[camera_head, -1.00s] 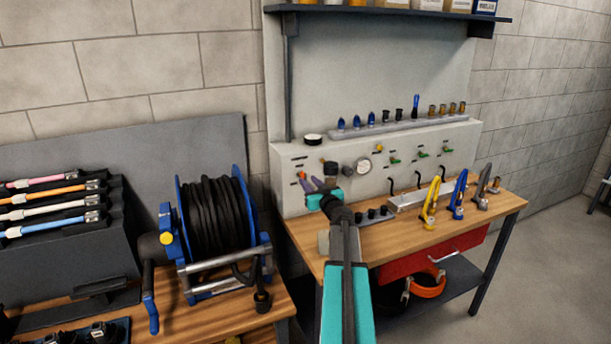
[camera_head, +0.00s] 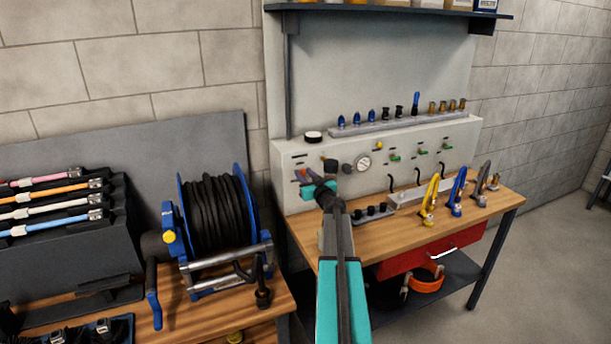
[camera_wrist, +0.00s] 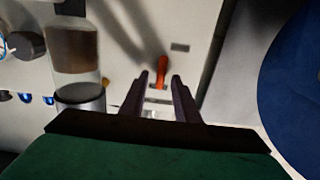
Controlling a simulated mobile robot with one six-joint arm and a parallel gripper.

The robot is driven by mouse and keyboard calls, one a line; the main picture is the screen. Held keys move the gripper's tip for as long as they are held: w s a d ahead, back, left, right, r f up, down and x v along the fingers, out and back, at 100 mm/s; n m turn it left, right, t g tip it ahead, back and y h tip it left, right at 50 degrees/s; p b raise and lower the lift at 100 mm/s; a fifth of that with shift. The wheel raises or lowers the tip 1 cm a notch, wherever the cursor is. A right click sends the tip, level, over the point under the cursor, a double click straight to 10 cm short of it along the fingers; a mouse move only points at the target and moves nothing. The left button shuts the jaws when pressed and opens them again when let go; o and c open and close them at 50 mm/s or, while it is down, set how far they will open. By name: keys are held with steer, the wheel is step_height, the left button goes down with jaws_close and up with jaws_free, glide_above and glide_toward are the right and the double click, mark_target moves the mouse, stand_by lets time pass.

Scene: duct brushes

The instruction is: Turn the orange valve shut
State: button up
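The orange valve (camera_wrist: 162,72) shows in the wrist view as a small orange handle on the pale panel, just beyond my fingertips and in line with the gap between them. The lower part of the handle shows between the fingertips. I cannot tell whether either finger touches it.
A round gauge (camera_head: 363,163) and several green-handled valves (camera_head: 395,157) sit farther right. A blue hose reel (camera_head: 215,215) stands at the left, near my arm.

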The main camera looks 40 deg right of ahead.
steer(key=shift+d, duration=0.1)
jaws_close()
steer(key=shift+f+m+b, duration=0.15)
steer(key=shift+m+b, duration=0.45)
steer(key=shift+b, duration=0.75)
steer(key=m+b, duration=0.4)
steer(key=m, duration=0.1)
steer(key=m+b, duration=0.5)
steer(key=m, duration=0.1)
steer(key=d+f+m+b, duration=0.1)
steer(key=m+b, duration=0.3)
steer(key=m, duration=0.1)
steer(key=shift+s+m+b, duration=0.3)
steer(key=shift+b, duration=0.05)
jaws_free()
